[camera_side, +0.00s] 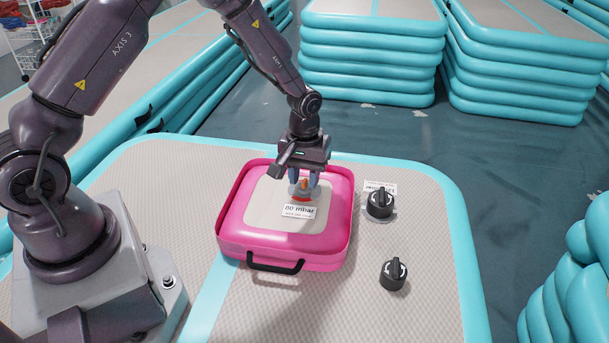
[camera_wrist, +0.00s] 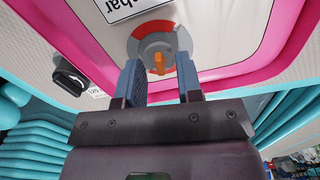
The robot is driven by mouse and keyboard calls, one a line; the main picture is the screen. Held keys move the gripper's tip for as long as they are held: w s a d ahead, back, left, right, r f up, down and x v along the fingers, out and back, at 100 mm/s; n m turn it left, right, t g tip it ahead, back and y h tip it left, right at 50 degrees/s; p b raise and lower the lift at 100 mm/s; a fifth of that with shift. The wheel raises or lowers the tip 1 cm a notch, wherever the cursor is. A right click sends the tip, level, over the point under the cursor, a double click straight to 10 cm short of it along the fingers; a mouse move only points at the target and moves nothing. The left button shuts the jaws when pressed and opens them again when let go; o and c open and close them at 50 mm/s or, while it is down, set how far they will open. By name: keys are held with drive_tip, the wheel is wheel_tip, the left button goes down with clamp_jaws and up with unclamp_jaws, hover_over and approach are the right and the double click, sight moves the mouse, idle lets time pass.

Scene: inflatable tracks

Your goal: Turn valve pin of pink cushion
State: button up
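The pink cushion (camera_side: 334,217) lies on the grey inflatable mat in the side view, with a grey top panel and a black handle at its front. It also shows in the wrist view (camera_wrist: 85,40). An orange valve pin (camera_wrist: 158,62) stands in a round grey valve (camera_wrist: 143,46) with a red arc. The pin also shows between the fingers in the side view (camera_side: 303,184). My gripper (camera_wrist: 160,72) points at the valve, its two blue fingers apart on either side of the pin. A gap shows between each finger and the pin.
A label reading 80 mbar (camera_side: 298,211) lies beside the valve. Two black knobs (camera_side: 380,203) (camera_side: 393,273) stand on the mat (camera_side: 430,230) right of the cushion. Stacks of turquoise inflatable tracks (camera_side: 372,60) stand behind. The mat's right side is otherwise clear.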

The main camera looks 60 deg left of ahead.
drive_tip(key=shift+f, duration=0.1)
clamp_jaws()
drive_tip(key=shift+m, duration=0.3)
drive_tip(key=m, duration=0.6)
drive_tip(key=shift+m, duration=0.3)
drive_tip(key=m, duration=0.3)
drive_tip(key=shift+m, duration=2)
